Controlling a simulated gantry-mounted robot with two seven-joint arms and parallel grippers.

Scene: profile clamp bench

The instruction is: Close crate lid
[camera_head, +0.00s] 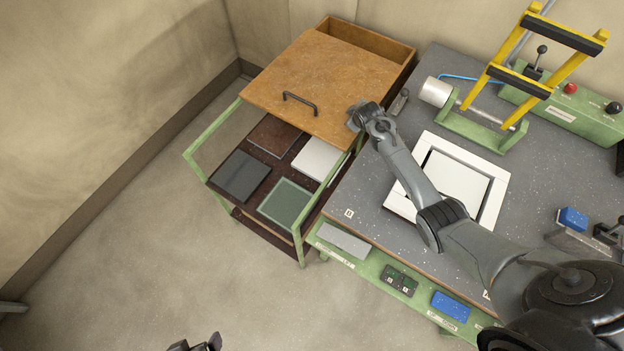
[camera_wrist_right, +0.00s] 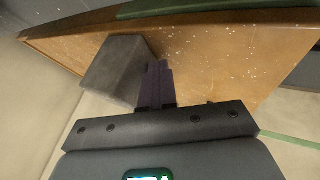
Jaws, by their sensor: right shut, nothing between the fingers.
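The wooden crate (camera_head: 397,46) stands at the back, with an open strip showing along its far side. Its orange-brown lid (camera_head: 320,72) covers the rest and reaches out over the cart; a dark handle (camera_head: 300,102) sits near its front edge. My right gripper (camera_head: 355,118) is at the lid's right edge, near the front corner; the head view does not show whether they touch. In the right wrist view its dark fingers (camera_wrist_right: 155,85) are together and empty before a brown wooden surface (camera_wrist_right: 215,60). My left gripper (camera_head: 195,344) barely shows at the bottom edge, its jaws unclear.
A green-framed cart (camera_head: 197,160) holds several flat plates below the lid. The grey bench (camera_head: 365,190) stands to the right, with a white frame (camera_head: 490,205) partly behind my right arm. A yellow-armed clamp (camera_head: 480,85) stands behind. Floor is clear at front left.

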